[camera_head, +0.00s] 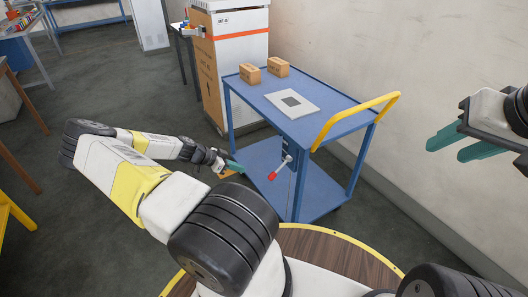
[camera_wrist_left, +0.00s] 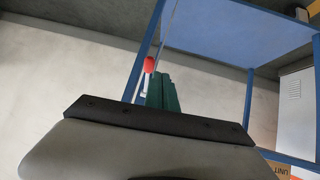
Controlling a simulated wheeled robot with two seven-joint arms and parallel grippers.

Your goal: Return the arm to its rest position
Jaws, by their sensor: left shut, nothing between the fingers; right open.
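My left arm (camera_head: 130,180) reaches out over the floor at the left of the head view. Its gripper (camera_head: 233,166) is shut and empty, with teal fingers at the near left side of the blue cart (camera_head: 310,190). In the left wrist view the shut teal fingers (camera_wrist_left: 162,92) point up toward the underside of a blue shelf. A red-tipped lever (camera_head: 278,170) hangs on the cart, right of the left gripper; its red end (camera_wrist_left: 150,64) shows beside the fingers. My right gripper (camera_head: 462,142) is open and empty at the right edge, near the wall.
Two small cardboard boxes (camera_head: 278,67) and a grey plate with a dark square (camera_head: 292,103) lie on the cart's top. A yellow handle (camera_head: 360,118) sticks out at its right. A white and orange cabinet (camera_head: 238,80) stands behind. Floor at left is partly clear.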

